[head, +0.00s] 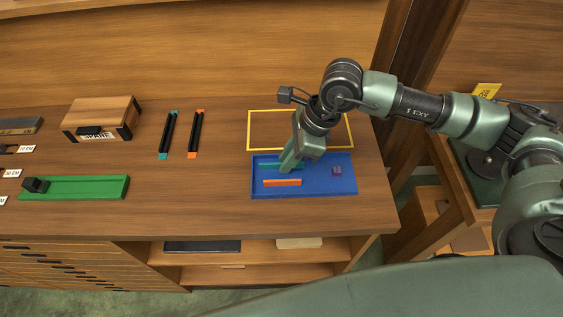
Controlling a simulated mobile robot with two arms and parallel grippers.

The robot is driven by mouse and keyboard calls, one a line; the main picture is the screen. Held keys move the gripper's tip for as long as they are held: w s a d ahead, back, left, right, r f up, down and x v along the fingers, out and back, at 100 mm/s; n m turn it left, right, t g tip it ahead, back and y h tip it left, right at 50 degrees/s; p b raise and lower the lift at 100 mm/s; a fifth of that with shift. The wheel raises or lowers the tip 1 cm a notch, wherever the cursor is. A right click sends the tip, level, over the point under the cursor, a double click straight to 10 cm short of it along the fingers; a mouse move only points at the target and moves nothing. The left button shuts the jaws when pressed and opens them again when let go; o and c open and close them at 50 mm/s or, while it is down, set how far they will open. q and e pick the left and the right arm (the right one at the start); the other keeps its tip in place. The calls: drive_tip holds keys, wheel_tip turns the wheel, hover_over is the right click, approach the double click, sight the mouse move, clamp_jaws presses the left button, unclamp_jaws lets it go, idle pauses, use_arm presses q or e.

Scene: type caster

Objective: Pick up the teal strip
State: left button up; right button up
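The teal strip (268,165) lies in the blue tray (318,188), near its back edge, left of the middle. My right gripper (287,167) reaches down over the strip, and its fingers hide part of the strip's middle. I cannot tell whether the fingers are closed on the strip or only around it. The strip looks to be at the tray floor. My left gripper is not in view.
An orange strip (282,183) and a small purple block (337,171) lie in the same tray. A yellow frame (248,131) is behind it. Two dark holders (168,135) (195,135), a wooden box (103,117) and a green tray (95,187) stand to the left.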

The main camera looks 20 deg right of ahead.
clamp_jaws()
idle(1.3)
